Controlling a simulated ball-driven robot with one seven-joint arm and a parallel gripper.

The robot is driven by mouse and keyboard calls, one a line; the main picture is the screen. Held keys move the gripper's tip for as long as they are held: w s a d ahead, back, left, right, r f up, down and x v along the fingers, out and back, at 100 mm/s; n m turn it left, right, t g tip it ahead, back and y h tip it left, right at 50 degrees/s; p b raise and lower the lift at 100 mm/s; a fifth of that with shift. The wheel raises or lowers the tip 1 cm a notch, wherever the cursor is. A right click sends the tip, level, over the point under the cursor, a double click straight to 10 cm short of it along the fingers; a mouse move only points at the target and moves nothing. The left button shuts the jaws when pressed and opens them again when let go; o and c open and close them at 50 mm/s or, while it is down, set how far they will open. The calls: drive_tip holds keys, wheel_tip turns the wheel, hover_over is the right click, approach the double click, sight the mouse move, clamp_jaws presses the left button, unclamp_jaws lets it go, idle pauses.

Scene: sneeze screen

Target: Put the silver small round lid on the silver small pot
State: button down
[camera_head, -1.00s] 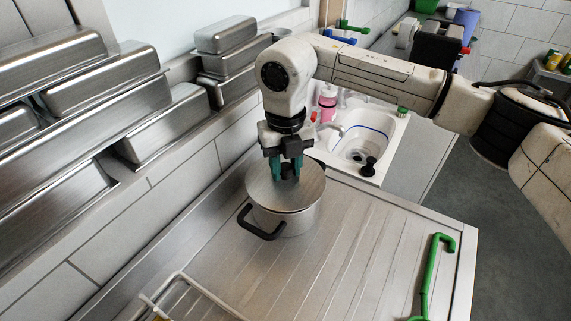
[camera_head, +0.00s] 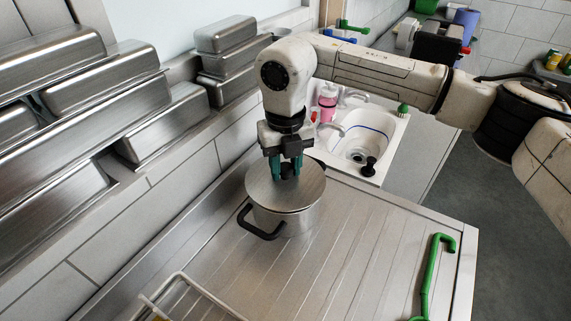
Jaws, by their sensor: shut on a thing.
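The silver small pot (camera_head: 286,223) stands on the ribbed steel drainboard, with a black handle at its front left. The silver round lid (camera_head: 262,190) lies flat over the pot's top, and its edge looks nearly in line with the pot's rim. I cannot tell if the lid is fully seated. My gripper (camera_head: 285,174) points straight down from above, its teal fingers shut on the lid's dark knob near the middle. The fingers partly hide the knob.
Steel pans (camera_head: 170,125) are stacked on a ledge at the left. A white sink (camera_head: 375,125) is behind the pot, with a pink bottle (camera_head: 328,97) nearby. A green hooked tool (camera_head: 431,275) lies at front right. A wire rack (camera_head: 185,290) is at the front. The drainboard's middle (camera_head: 350,240) is clear.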

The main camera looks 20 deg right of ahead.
sight(286, 166)
drive_tip(key=shift+f+b, duration=0.35)
drive_tip(key=shift+f, duration=0.15)
idle(0.6)
drive_tip(key=c, duration=0.7)
unclamp_jaws()
drive_tip(key=shift+o, duration=0.2)
drive_tip(key=shift+r, duration=0.15)
drive_tip(key=shift+r+p, duration=2)
drive_tip(key=shift+r, duration=1.35)
